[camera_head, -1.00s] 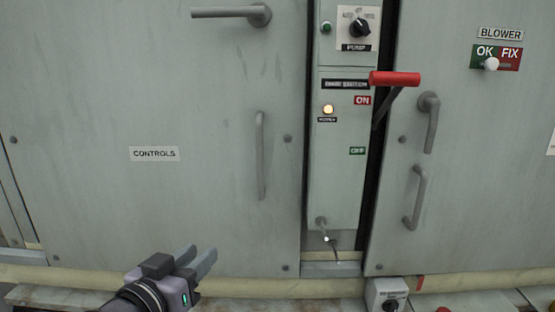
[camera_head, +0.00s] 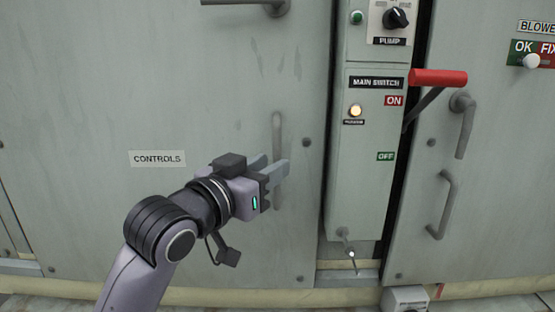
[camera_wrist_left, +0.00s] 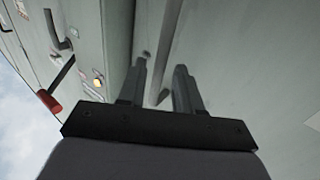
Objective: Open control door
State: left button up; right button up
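The control door (camera_head: 80,80) is a large grey-green panel with a "CONTROLS" label (camera_head: 157,159); it looks closed. Its vertical bar handle (camera_head: 278,128) stands near the right edge, partly hidden by my left gripper (camera_head: 275,164). The gripper's fingers are apart, at the middle of the handle. In the left wrist view the fingers (camera_wrist_left: 160,68) are open, with the handle (camera_wrist_left: 162,97) showing between them; I cannot tell whether they touch it. A grey lever handle (camera_head: 274,8) at the top of the door lies horizontal. My right gripper is not in view.
Right of the door is a main switch panel (camera_head: 365,200) with a lit lamp (camera_head: 355,111) and a red lever (camera_head: 438,77) sticking out. Another door with a lever (camera_head: 466,125) and bar handle (camera_head: 443,205) is further right. A ledge (camera_head: 60,292) runs along the bottom.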

aim_at(277, 202)
pick_arm(q)
jog(key=shift+x, duration=1.6)
grip_shut()
jog(key=shift+s+f, duration=0.1)
